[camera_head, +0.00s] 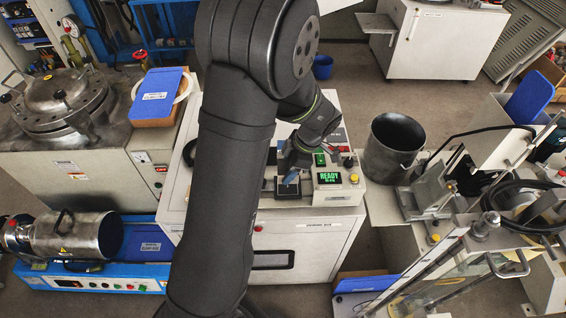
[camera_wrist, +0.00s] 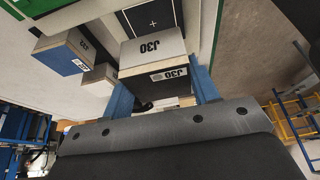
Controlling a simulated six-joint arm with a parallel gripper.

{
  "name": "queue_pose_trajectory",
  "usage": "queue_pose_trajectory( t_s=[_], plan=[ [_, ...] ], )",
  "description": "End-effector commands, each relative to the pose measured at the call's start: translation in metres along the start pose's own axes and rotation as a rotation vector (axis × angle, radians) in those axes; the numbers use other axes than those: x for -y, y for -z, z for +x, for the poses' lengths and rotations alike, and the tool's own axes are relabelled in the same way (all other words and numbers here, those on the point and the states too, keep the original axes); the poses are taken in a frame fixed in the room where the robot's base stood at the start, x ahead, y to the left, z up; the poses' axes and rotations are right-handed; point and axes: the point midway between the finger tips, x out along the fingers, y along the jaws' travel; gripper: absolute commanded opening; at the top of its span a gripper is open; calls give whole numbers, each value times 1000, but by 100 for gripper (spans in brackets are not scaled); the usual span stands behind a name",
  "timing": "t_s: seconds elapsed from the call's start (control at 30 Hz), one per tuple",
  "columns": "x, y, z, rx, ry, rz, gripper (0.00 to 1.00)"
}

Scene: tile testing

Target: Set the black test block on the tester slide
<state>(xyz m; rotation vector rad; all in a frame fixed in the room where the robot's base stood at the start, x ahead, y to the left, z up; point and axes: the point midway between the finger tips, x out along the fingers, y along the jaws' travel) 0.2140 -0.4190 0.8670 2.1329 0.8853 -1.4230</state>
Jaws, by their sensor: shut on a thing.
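My gripper (camera_wrist: 162,80) has its two blue fingers on either side of the black test block (camera_wrist: 138,83), shut on it. The block has a pale grey J30-marked face and a dark face with a J30 label. In the wrist view a dark plate with a white crosshair (camera_wrist: 152,22), seemingly the tester slide, shows just past the block, which overlaps its near part. Whether they touch I cannot tell. In the head view my gripper (camera_head: 291,176) is low over the tester (camera_head: 310,213), left of its display; the held block is not clear there.
The green READY display (camera_head: 329,178) sits close right of my gripper. A dark metal pot (camera_head: 393,150) stands further right.

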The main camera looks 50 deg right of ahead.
Motion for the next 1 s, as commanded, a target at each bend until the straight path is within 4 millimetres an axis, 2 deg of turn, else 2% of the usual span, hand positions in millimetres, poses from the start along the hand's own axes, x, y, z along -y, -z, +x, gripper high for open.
queue_pose_trajectory(
  t_s=[0.2, 0.4, 0.6, 1.0],
  plan=[
    [0, -9, 24, -2, 2, 2, 20],
    [0, -15, 39, -1, 1, 2, 20],
    [0, -18, 45, 0, 0, 1, 20],
    [0, -18, 46, 0, -1, 1, 20]
  ],
)
